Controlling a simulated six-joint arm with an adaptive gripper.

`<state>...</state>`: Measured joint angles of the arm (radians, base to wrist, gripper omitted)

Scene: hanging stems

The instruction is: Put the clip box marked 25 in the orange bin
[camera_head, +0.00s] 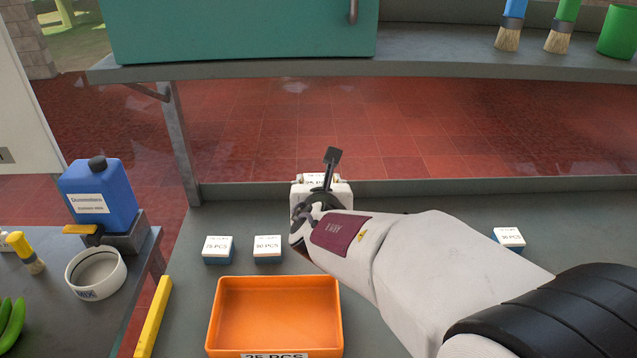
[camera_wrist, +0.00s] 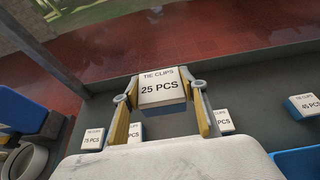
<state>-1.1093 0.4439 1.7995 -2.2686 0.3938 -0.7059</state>
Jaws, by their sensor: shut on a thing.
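The clip box (camera_wrist: 163,84) reads "TIE CLIPS 25 PCS" in the wrist view. My gripper (camera_wrist: 161,103) is shut on it, with one finger along each side. In the head view my gripper (camera_head: 322,200) holds the white-topped box (camera_head: 340,189) near the back of the grey bench, partly hiding it. I cannot tell exactly how high the box is held. The orange bin (camera_head: 275,312) stands in front of it, to the lower left, open and visibly empty inside. The bin's front label reads "25 PCS" and is cut by the picture edge.
A 75 PCS box (camera_head: 218,249) and another clip box (camera_head: 268,249) stand behind the bin. Another box (camera_head: 509,239) is at the right, beyond my arm. A yellow bar (camera_head: 153,318) lies left of the bin. A shelf (camera_head: 430,55) overhangs the back.

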